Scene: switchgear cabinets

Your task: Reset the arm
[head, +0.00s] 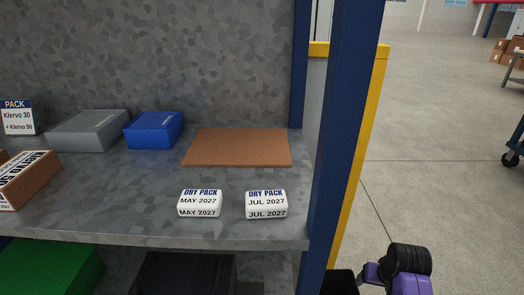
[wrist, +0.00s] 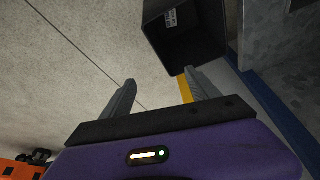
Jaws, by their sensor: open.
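My gripper (wrist: 159,77) shows in the wrist view with its two grey fingers spread apart and nothing between them. It points over bare concrete floor, with a dark open bin (wrist: 183,38) beyond the right finger. In the head view only a purple and black part of my arm shows at the bottom right, to the right of the shelf's blue post (head: 345,130). The fingers cannot be made out there.
The grey shelf (head: 120,215) holds two white dry packs, labelled MAY 2027 (head: 199,203) and JUL 2027 (head: 266,204), a brown mat (head: 238,147), a blue box (head: 154,131) and a grey box (head: 88,131). Open floor (head: 440,150) lies to the right.

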